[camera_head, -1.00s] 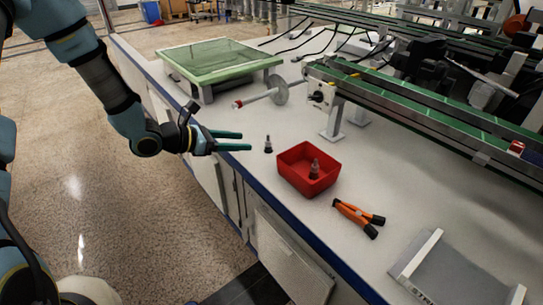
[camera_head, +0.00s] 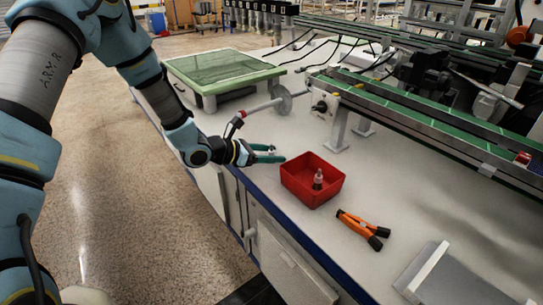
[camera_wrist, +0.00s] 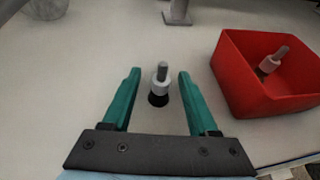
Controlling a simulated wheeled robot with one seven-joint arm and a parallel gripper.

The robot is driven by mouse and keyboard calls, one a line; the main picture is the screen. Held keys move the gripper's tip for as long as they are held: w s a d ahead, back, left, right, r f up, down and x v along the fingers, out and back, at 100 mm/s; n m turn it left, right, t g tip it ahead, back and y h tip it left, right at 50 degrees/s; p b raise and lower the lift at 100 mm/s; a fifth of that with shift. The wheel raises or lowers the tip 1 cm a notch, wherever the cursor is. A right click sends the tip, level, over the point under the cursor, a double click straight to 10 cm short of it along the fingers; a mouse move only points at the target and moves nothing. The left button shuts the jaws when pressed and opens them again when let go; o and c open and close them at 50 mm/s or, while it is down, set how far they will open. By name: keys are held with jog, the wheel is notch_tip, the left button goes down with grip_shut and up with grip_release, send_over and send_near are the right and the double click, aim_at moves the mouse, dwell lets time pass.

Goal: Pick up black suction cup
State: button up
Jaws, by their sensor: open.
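The black suction cup (camera_wrist: 159,98) stands upright on the white bench, with a pale collar and a grey stem on top and its black foot below. In the wrist view it lies between the two teal fingers of my gripper (camera_wrist: 158,90), with a gap on both sides. My gripper is open and empty.
The red bin stands close to the right of my gripper. Orange-handled pliers (camera_head: 362,229) lie right of the bin, near a grey tray (camera_head: 455,275). A green-topped frame (camera_head: 222,72) and a conveyor (camera_head: 420,118) stand behind. The bench between pliers and conveyor is clear.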

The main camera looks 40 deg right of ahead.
aim_at(272, 145)
grip_shut()
dwell(0.3)
dwell(0.4)
notch_tip(272, 145, up, 10)
jog(key=shift+r+p, duration=0.1)
jog(key=shift+p, duration=0.4)
jog(key=w+d+r+p, duration=0.6)
jog(key=d+r+p, duration=0.5)
jog(key=p, duration=1)
jog(key=shift+w+r, duration=0.15)
jog(key=shift+r, duration=0.25)
